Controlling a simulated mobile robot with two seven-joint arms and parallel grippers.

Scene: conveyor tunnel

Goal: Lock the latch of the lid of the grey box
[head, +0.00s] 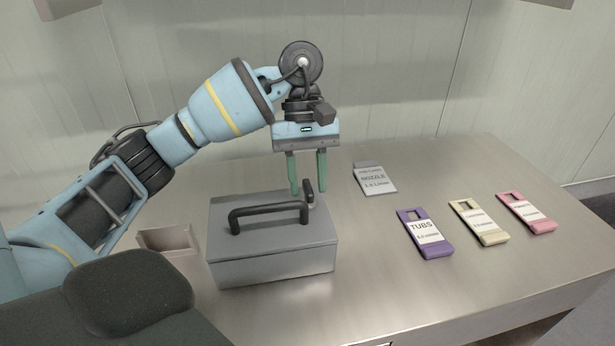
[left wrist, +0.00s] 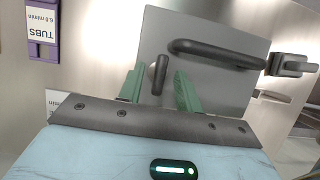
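The grey box (head: 275,266) stands closed on the metal table, with a black carrying handle (head: 262,209) on its lid. The latch (head: 308,190) is a short black lever near the lid's right edge, standing up in the head view. My left gripper (head: 308,183) points down over that edge, open, with its two green fingers on either side of the latch. In the left wrist view, the latch (left wrist: 160,74) lies between the fingers of the left gripper (left wrist: 159,80), with gaps visible on both sides. My right gripper is in neither view.
A small open metal tray (head: 168,240) stands left of the box. A grey tag (head: 375,180) lies behind the box to the right. Purple (head: 426,234), yellow (head: 479,222) and pink (head: 526,212) tags lie farther right, with clear table around them.

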